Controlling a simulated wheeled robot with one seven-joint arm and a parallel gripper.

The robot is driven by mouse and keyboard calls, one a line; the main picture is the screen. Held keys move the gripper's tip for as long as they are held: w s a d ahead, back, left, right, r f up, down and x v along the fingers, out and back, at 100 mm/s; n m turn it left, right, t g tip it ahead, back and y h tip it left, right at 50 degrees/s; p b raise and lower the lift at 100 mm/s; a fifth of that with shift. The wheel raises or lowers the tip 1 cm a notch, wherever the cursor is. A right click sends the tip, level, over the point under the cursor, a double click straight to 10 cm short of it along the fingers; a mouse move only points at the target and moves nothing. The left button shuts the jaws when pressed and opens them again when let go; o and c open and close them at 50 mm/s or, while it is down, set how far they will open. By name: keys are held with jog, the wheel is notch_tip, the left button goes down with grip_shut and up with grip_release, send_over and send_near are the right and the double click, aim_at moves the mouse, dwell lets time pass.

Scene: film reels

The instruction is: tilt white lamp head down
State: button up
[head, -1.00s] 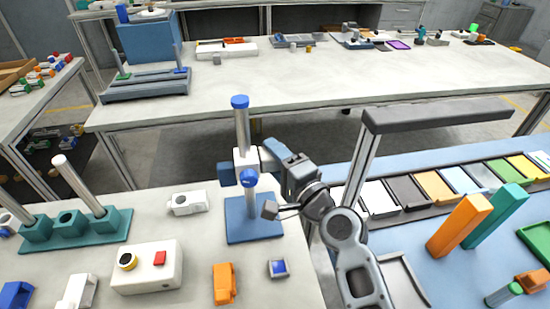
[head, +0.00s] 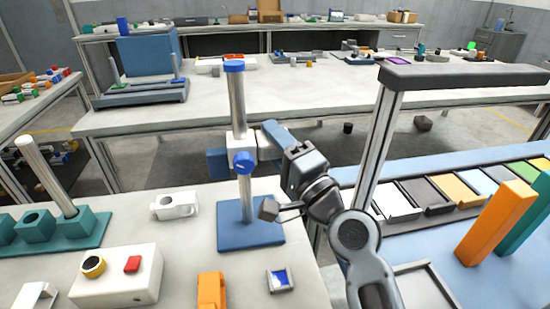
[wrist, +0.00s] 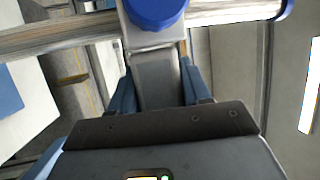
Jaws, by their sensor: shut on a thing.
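A metal post stands upright on a blue base plate (head: 258,236), with a blue cap (head: 234,66) on top. A white lamp head (head: 242,146) sits on the post about halfway up, with a round blue knob (head: 243,162) in front. My gripper (head: 268,142) reaches it from the right. In the wrist view, my gripper (wrist: 160,88) is shut on a pale bar of the white lamp head (wrist: 153,72), just below the blue knob (wrist: 155,10). A blue block (head: 217,163) shows left of the post; I cannot tell whether it is attached.
A white fixture (head: 175,205), a control box (head: 118,277) with yellow and red buttons, an orange part (head: 211,290) and teal holders (head: 88,230) lie around the base. A dark overhead bar (head: 462,77) stands right of my arm.

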dwell(0.3)
jog(key=o, duration=1)
jog(key=shift+c, duration=0.2)
jog(key=b+v, duration=0.1)
jog(key=v, duration=0.7)
jog(key=shift+b, duration=0.4)
jog(key=shift+f, duration=0.1)
